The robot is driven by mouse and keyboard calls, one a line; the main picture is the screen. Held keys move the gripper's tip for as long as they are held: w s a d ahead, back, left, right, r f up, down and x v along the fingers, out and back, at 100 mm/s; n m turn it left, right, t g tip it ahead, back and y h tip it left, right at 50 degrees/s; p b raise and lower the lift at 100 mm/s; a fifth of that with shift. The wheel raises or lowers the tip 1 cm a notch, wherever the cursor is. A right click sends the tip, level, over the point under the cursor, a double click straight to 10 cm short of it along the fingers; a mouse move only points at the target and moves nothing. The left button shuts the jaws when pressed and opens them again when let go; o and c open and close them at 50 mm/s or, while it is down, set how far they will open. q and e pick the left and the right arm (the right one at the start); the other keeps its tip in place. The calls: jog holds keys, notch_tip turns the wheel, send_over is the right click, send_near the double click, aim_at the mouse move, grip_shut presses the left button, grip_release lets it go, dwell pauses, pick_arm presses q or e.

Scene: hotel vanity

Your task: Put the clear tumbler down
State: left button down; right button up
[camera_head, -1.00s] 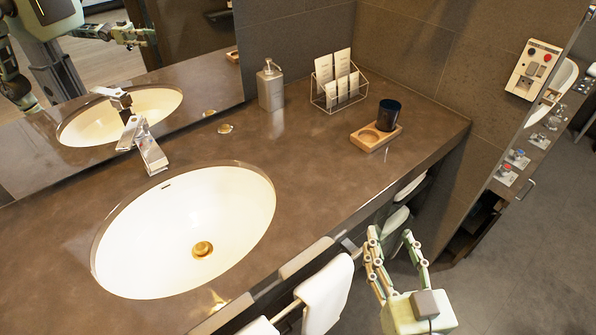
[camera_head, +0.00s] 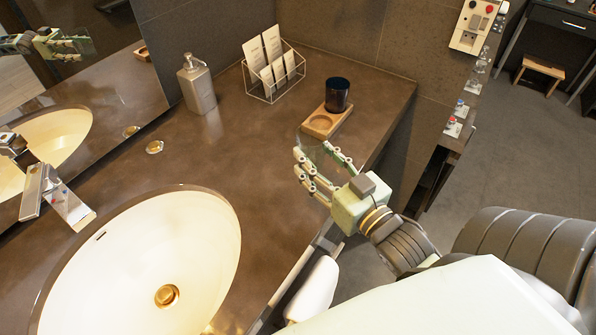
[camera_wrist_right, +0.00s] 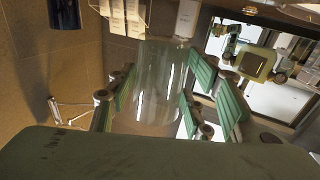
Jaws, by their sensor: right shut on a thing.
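My right gripper (camera_head: 322,172) is over the counter's right part, just in front of the wooden tray. It is shut on the clear tumbler (camera_wrist_right: 160,85), which shows between its fingers in the right wrist view and is faint in the head view. The wooden tray (camera_head: 320,122) has a dark blue tumbler (camera_head: 337,94) standing on its far end. The round recess at its near end is empty. I cannot tell whether the clear tumbler touches the counter. My left gripper is not directly in view; a gripper shows only in the mirror.
A wire rack with cards (camera_head: 272,70) and a soap dispenser (camera_head: 197,84) stand towards the back of the counter (camera_head: 230,150). The sink (camera_head: 140,260) is at the front left. A white towel (camera_head: 314,288) hangs at the front edge.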

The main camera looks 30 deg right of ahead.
jog(key=w, duration=0.1)
jog(key=w+a+f, duration=0.1)
jog(key=w+f, duration=0.1)
jog(key=w, duration=0.1)
jog(key=shift+a+f, duration=0.15)
jog(key=shift+a, duration=0.2)
jog(key=shift+a+f, duration=0.1)
jog(key=shift+f, duration=0.05)
notch_tip(320, 180, down, 4)
jog(key=shift+w+r, duration=0.1)
pick_arm(q)
jog(key=shift+w+r, duration=0.3)
jog(key=shift+w, duration=0.55)
jog(key=shift+s, duration=0.1)
pick_arm(e)
jog(key=shift+f, duration=0.2)
jog(key=o, duration=1.6)
pick_arm(q)
jog(key=shift+s+f, duration=0.1)
